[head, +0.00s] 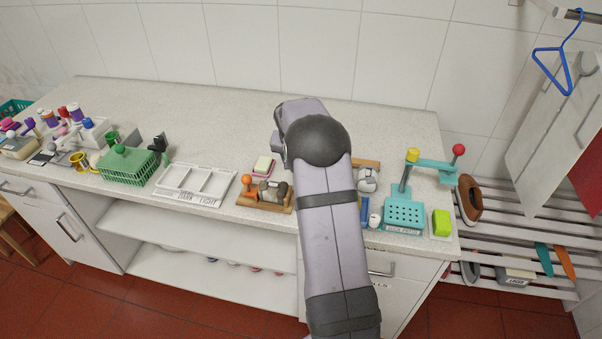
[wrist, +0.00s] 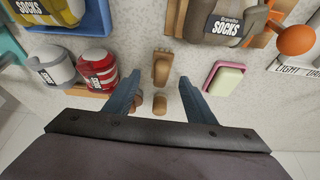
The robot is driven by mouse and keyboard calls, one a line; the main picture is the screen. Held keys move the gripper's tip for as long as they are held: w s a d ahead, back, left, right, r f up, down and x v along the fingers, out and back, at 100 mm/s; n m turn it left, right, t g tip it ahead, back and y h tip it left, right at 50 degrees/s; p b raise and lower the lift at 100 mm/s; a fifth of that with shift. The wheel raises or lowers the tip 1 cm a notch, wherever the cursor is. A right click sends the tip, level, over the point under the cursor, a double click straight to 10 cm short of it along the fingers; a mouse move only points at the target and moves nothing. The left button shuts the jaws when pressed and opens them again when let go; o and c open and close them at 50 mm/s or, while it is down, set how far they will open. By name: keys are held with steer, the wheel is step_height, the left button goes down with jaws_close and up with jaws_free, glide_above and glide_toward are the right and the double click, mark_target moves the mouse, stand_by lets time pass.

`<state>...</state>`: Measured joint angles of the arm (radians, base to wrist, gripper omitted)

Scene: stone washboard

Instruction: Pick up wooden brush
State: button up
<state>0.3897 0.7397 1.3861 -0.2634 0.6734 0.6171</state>
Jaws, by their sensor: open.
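A small brown wooden piece (wrist: 161,69), which looks like the wooden brush, lies on the pale speckled counter in the wrist view. My gripper (wrist: 160,77) is open, with its two blue-grey fingers on either side of that piece and apart from it. A rounded wooden end (wrist: 160,105) shows between the fingers, nearer my wrist; I cannot tell whether it belongs to the same object. Another brownish piece shows by the left finger. In the head view my arm hides the brush and the fingers.
A pink dish with pale soap (wrist: 226,79) lies right of the fingers. Red striped socks (wrist: 97,69) and grey socks (wrist: 53,66) lie left. More labelled socks (wrist: 222,22) sit beyond. The white tray (head: 194,184) and teal rack (head: 404,214) flank the area.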

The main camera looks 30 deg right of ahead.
steer(key=shift+p+x, duration=0.8)
steer(key=shift+x, duration=1.15)
steer(key=c, duration=1.1)
